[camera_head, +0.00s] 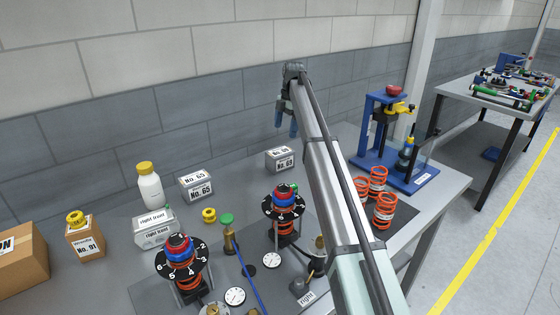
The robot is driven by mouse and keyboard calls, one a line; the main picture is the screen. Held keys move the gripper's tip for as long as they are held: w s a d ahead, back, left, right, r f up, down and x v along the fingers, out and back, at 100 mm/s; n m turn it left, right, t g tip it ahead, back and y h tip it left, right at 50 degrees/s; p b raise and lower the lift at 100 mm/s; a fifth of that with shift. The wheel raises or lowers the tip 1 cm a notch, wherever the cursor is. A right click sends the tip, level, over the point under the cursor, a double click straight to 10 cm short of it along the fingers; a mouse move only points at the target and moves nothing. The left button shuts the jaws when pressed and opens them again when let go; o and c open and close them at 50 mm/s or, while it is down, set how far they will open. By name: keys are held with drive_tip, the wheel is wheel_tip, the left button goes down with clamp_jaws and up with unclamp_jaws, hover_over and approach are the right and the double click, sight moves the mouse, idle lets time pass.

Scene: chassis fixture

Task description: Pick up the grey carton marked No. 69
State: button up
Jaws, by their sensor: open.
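The grey carton marked No. 69 (280,160) sits on the grey workbench near its back, with white labels on its top and front. My gripper (286,125) is above the bench in front of the back wall, with its blue fingers pointing down. It appears above and slightly right of the carton in the picture, apart from it. The gripper is open and I see nothing between its fingers. A similar grey carton marked No. 65 (196,185) stands to the left.
A white bottle (149,190), a grey "right front" box (153,231) and a No. 91 carton (86,238) stand left. Dial-topped spring units (283,205) are in front. Orange springs (385,210) and a blue press (385,145) stand right. Bench around No. 69 looks clear.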

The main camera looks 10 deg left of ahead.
sight(280, 151)
drive_tip(key=f, duration=0.5)
drive_tip(key=a+f, duration=0.1)
drive_tip(key=f, duration=0.1)
drive_tip(key=shift+s+f, duration=0.3)
drive_tip(key=shift+s, duration=0.1)
drive_tip(key=shift+s+a+f, duration=0.1)
drive_tip(key=shift+a+f, duration=0.1)
drive_tip(key=shift+f, duration=0.8)
drive_tip(key=shift+s+a+f, duration=0.1)
drive_tip(key=shift+a+f, duration=0.1)
drive_tip(key=shift+f, duration=0.8)
drive_tip(key=shift+a+f, duration=0.2)
drive_tip(key=shift+f, duration=0.8)
drive_tip(key=shift+f, duration=0.25)
drive_tip(key=shift+c, duration=0.3)
drive_tip(key=c, duration=1.2)
